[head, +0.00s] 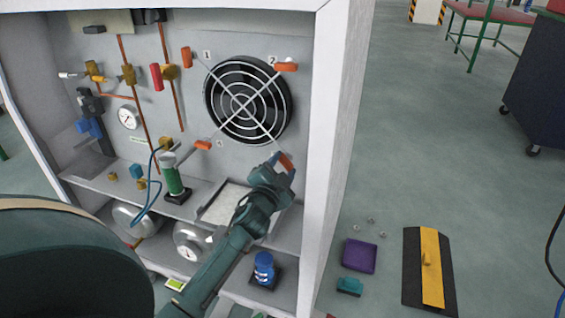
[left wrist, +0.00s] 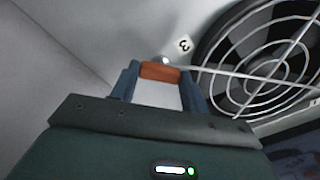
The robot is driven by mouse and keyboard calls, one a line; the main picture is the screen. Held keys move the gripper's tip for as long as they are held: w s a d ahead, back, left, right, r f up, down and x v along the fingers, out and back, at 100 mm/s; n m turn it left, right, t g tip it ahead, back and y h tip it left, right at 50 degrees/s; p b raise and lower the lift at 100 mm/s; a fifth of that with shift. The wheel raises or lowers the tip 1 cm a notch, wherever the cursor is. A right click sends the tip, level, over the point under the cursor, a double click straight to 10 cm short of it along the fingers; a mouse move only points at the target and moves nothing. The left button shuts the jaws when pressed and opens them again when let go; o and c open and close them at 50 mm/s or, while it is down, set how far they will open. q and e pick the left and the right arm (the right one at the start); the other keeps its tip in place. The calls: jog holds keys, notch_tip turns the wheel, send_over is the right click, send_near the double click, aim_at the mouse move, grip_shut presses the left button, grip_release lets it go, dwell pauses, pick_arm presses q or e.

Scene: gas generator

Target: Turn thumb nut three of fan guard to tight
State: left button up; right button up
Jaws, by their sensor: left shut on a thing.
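The fan guard (head: 247,100) is a round wire grille with crossing bars on the cabinet's back panel. Orange thumb nuts sit at the bar ends. Nut one (head: 186,57) is upper left, nut two (head: 285,67) upper right, and an orange nut (head: 203,145) is lower left. My left gripper (head: 281,165) is at the lower right end, shut on the orange thumb nut three (head: 286,161). In the left wrist view, the blue fingers (left wrist: 160,85) hold the orange nut (left wrist: 160,71) beside the label 3 (left wrist: 185,45). My right gripper is not in view.
The cabinet's white right side wall (head: 334,120) stands close to my left gripper. A shelf holds a green cylinder (head: 174,180) and a tray (head: 222,205). A blue can (head: 264,267) stands below. A purple tray (head: 359,256) and a black-yellow board (head: 429,270) lie on the floor.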

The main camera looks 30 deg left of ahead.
pick_arm(q)
jog(key=m+p, duration=0.1)
jog(key=m, duration=0.3)
jog(key=shift+m, duration=0.3)
jog(key=shift+m+p, duration=0.35)
jog(key=shift+m, duration=1.55)
jog(key=o, duration=1)
jog(key=shift+s, duration=0.1)
jog(key=v, duration=1.3)
jog(key=shift+s+f, duration=0.1)
